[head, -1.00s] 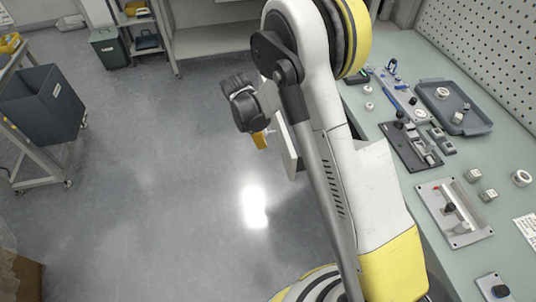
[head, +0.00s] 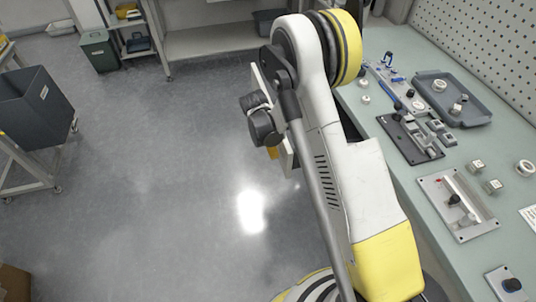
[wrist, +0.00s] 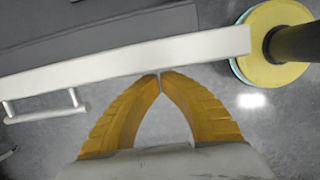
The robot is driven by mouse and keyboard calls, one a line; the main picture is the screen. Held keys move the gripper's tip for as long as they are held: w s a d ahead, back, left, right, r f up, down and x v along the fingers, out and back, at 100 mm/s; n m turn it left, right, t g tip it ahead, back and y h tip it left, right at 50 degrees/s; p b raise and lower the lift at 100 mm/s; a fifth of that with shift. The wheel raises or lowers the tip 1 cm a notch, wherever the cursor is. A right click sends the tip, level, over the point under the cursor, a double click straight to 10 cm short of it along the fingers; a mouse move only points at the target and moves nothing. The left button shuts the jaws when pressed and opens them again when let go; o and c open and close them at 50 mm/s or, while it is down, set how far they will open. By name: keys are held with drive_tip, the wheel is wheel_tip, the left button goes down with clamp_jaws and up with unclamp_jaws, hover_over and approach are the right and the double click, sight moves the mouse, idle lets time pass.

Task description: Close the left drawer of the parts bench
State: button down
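The drawer's white front panel (head: 286,158) stands out from the bench on the aisle side, partly hidden behind my arm. In the wrist view the panel (wrist: 115,62) crosses as a long white bar, with its bar handle (wrist: 45,112) at the left and a dark grey surface beyond. My gripper (wrist: 160,76) has its yellow fingers together at the tips with nothing between them. The tips are at the panel's outer edge, right of the handle; I cannot tell whether they touch. In the head view the fingers (head: 272,153) are mostly hidden.
The bench top (head: 400,190) on the right carries a grey tray (head: 475,115), a dark fixture (head: 400,130), a metal plate fixture (head: 470,225) and small parts. A grey bin (head: 30,110) on a cart stands at the left. The floor between is clear.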

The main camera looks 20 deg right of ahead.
drive_tip(key=shift+d, duration=0.15)
drive_tip(key=d+b, duration=0.2)
drive_tip(key=d, duration=2.2)
drive_tip(key=shift+d, duration=0.35)
